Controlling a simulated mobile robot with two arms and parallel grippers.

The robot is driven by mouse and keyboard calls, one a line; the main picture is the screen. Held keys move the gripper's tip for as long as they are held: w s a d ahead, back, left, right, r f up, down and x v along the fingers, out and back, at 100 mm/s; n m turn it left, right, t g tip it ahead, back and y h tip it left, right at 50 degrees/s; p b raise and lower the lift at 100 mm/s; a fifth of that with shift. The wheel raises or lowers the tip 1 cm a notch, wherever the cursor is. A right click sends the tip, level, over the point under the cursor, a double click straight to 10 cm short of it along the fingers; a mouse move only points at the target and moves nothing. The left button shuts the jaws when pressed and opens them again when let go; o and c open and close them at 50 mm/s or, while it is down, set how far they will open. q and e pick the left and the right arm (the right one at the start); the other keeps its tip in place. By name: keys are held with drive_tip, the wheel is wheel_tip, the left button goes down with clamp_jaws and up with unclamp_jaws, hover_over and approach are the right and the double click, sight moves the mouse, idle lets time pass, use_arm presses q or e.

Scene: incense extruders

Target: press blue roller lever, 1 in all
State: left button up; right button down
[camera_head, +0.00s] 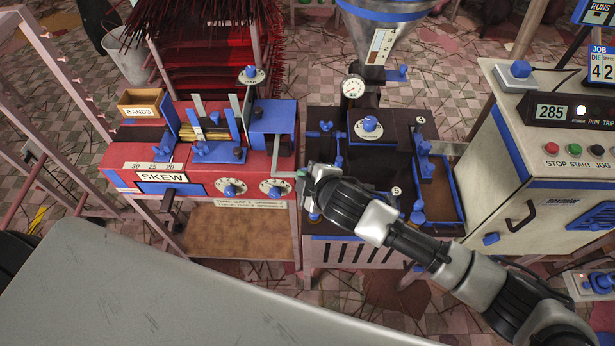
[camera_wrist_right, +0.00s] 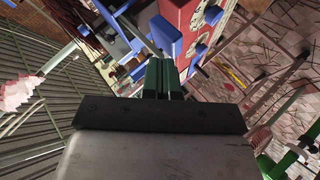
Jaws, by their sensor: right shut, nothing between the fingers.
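My right gripper (camera_head: 302,174) is at the right edge of the red SKEW machine (camera_head: 120,158), beside the gap to the dark machine. In the right wrist view its green fingers (camera_wrist_right: 163,78) are shut with nothing between them. A thin bent metal rod (camera_head: 276,158) hangs below a blue block (camera_head: 272,117) on the red machine and ends close to my fingertips; I cannot tell if they touch. Which blue part is the roller lever is not clear. In the wrist view a blue piece (camera_wrist_right: 165,32) lies just beyond the fingers. My left gripper is not in view.
The dark machine (camera_head: 375,170) with a gauge (camera_head: 353,87) and blue knobs stands under my right arm. A cream cabinet (camera_head: 540,160) with coloured buttons is at the right. A BANDS box (camera_head: 140,112) sits at the left. A grey surface (camera_head: 150,300) fills the lower left.

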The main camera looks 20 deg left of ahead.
drive_tip(key=shift+w+f+b, duration=0.2)
drive_tip(key=shift+f+b, duration=0.2)
drive_tip(key=shift+f, duration=0.3)
idle(0.5)
drive_tip(key=shift+r, duration=0.1)
idle(0.4)
drive_tip(key=shift+s+d+r+p, duration=0.1)
drive_tip(key=shift+s+r+p, duration=0.1)
drive_tip(key=shift+r+p, duration=0.55)
drive_tip(key=shift+s+r+p, duration=0.15)
drive_tip(key=shift+r+p, duration=0.5)
drive_tip(key=shift+p, duration=0.15)
drive_tip(key=r+p, duration=0.2)
drive_tip(key=s+r+p, duration=0.1)
drive_tip(key=r+p, duration=0.1)
drive_tip(key=p, duration=0.1)
drive_tip(key=shift+s+d+r, duration=0.15)
drive_tip(key=shift+r, duration=0.25)
